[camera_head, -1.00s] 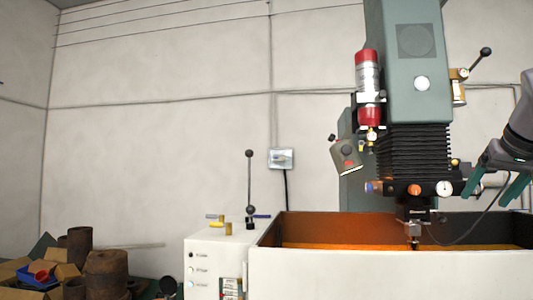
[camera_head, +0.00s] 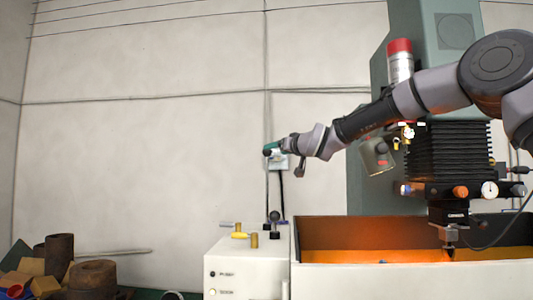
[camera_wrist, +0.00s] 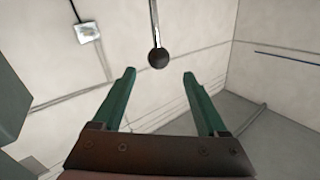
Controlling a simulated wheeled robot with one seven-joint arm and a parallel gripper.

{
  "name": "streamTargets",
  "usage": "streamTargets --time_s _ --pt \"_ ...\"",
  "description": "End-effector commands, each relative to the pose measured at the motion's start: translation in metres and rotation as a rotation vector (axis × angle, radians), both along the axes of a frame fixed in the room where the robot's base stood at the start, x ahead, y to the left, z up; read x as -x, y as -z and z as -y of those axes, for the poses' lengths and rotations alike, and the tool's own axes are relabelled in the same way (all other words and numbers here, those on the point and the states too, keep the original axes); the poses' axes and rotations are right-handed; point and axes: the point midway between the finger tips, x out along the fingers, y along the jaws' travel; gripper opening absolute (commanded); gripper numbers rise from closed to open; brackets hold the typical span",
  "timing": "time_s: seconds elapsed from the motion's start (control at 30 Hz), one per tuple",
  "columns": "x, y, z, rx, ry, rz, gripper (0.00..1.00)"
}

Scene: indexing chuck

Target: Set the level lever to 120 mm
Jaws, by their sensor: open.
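A tall thin lever (camera_head: 267,190) stands upright on top of the white cabinet, left of the machine's tank. Its black ball knob (camera_wrist: 158,58) shows in the wrist view, with the rod running to the picture's top. In the head view my gripper hides the knob. My gripper (camera_head: 270,149) is at the lever's upper end. In the wrist view my gripper (camera_wrist: 159,75) is open, with the knob just past the fingertips and lined up between them. Nothing is held. I cannot read any level scale.
Yellow valve handles (camera_head: 241,235) stand on the white cabinet (camera_head: 240,262) beside the lever's base. The orange-lit tank (camera_head: 330,232) and green machine column (camera_head: 440,60) are to the right. A wall box (camera_wrist: 88,32) is near. Rusty cylinders (camera_head: 93,275) lie lower left; the wall left is clear.

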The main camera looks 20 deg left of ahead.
Motion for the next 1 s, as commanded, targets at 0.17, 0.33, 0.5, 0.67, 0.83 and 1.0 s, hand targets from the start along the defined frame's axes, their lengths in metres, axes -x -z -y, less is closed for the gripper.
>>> streamTargets --time_s 0.17,0.33,0.5,0.67,0.83,1.0 --pt "-0.024 0.002 -0.028 -0.001 -0.002 -0.003 0.76" --pt "-0.044 0.002 -0.048 0.001 -0.001 -0.003 0.76" --pt "-0.054 0.001 -0.059 0.001 -0.001 -0.003 0.76" --pt "-0.057 0.001 -0.061 0.004 0.000 -0.001 0.76" --pt "-0.057 0.001 -0.061 0.004 0.000 -0.001 0.76" --pt "-0.057 0.001 -0.061 0.004 0.000 -0.001 0.18"
